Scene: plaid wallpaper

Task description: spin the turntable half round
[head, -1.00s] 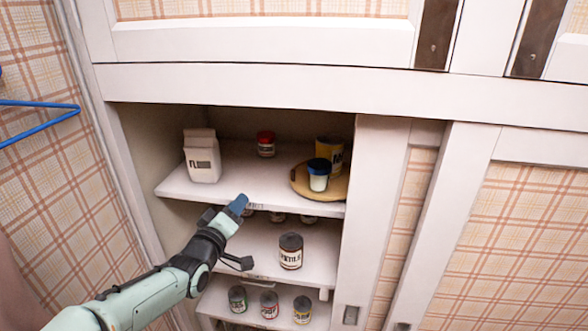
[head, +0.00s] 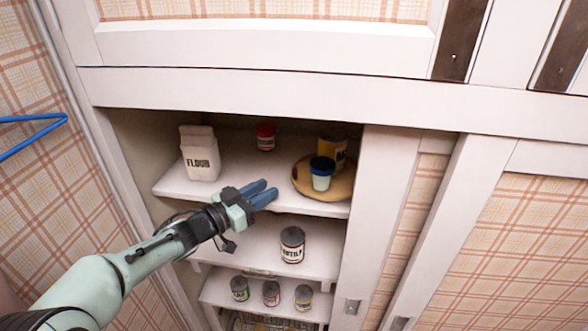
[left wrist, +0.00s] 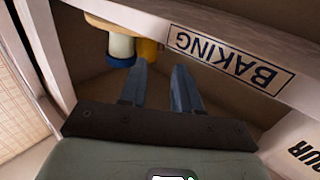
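The turntable (head: 340,190) is a round wooden disc at the right end of the upper cupboard shelf. It carries a blue-and-white jar (head: 321,173) at its front and a yellow can (head: 331,147) behind. My left gripper (head: 267,192) is at the shelf's front edge, left of the turntable and apart from it. Its two blue fingers are parted with nothing between them. In the left wrist view the fingers (left wrist: 160,68) point toward the jar (left wrist: 121,48) and yellow can (left wrist: 147,50). My right gripper is not in view.
A flour carton (head: 200,154) and a red-lidded jar (head: 265,137) stand on the same upper shelf (head: 225,178). A dark-lidded can (head: 292,246) stands on the shelf below. The cupboard's upright panel (head: 380,210) closes off the right side, close to the turntable.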

